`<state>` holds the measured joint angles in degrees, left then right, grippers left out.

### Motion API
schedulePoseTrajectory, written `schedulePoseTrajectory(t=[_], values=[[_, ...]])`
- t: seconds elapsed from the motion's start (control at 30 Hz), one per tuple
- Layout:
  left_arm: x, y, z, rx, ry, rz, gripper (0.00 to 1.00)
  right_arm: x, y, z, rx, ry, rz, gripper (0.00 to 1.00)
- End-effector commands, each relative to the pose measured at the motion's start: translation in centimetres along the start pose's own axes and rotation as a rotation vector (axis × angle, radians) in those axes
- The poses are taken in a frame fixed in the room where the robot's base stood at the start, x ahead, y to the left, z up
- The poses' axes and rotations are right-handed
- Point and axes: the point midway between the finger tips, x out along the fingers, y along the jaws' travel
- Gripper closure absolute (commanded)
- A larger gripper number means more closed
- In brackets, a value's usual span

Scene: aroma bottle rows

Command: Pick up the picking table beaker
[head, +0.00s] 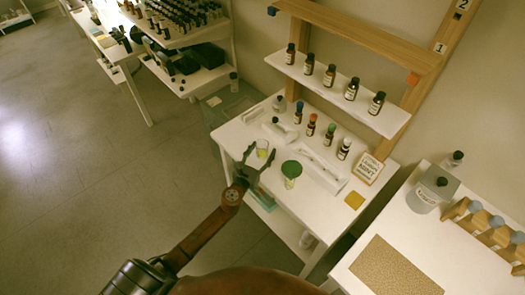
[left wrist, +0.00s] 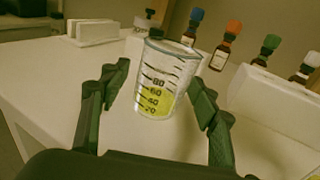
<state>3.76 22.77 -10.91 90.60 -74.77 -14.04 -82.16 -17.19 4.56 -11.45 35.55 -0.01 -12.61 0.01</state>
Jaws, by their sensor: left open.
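The beaker (head: 262,146) is clear glass with yellow-green liquid and stands upright near the left front of the white picking table (head: 240,133). My left gripper (head: 261,153) is open just in front of it. In the left wrist view the beaker (left wrist: 161,82) shows its black graduation marks and sits between the spread fingers of my left gripper (left wrist: 158,80), with a visible gap on the left finger side. On the right the beaker's edge is close to the finger; I cannot tell whether they touch. My right gripper is not in view.
A green-topped cup (head: 291,172) stands close to the right of my left gripper. Several colour-capped bottles and a white tray (head: 322,172) are behind it. A wooden frame with a bottle shelf (head: 340,95) rises at the back. Open floor (head: 70,180) lies to the left.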

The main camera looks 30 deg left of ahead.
Motion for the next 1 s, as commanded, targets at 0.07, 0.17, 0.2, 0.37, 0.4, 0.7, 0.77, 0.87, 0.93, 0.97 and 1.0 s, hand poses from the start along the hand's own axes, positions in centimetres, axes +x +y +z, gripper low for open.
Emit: schedulePoseTrajectory(t=[0.07, 0.17, 0.2, 0.37, 0.4, 0.7, 0.77, 0.87, 0.93, 0.97, 1.0], values=[[0.12, 0.01, 0.01, 0.0, 0.0, 0.0, 0.44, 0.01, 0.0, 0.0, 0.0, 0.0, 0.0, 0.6], [0.09, 0.02, 0.03, 0.0, 0.0, 0.0, 0.44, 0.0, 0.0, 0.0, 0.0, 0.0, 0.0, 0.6], [0.09, 0.01, 0.03, 0.0, 0.0, 0.0, 0.44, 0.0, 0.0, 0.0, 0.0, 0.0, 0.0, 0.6], [0.07, 0.01, 0.03, 0.0, 0.0, 0.0, 0.55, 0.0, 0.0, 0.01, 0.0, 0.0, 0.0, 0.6], [0.07, 0.01, 0.03, 0.0, 0.0, 0.0, 0.57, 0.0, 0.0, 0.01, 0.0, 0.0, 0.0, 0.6], [0.06, 0.01, 0.03, 0.0, 0.0, 0.0, 0.78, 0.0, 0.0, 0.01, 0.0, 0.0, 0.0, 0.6], [0.06, 0.01, 0.03, 0.0, 0.0, 0.0, 0.82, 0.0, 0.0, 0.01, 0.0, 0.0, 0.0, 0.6], [0.06, 0.01, 0.03, 0.0, 0.0, 0.0, 0.89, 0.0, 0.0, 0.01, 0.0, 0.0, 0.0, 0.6], [0.06, 0.01, 0.06, 0.0, -0.001, 0.0, 0.9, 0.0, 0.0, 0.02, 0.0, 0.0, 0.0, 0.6], [0.06, 0.01, 0.06, 0.0, -0.001, 0.0, 0.9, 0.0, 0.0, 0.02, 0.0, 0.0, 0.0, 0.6], [0.06, 0.02, 0.06, 0.0, -0.001, 0.0, 0.9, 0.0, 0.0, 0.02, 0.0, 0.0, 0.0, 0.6]])
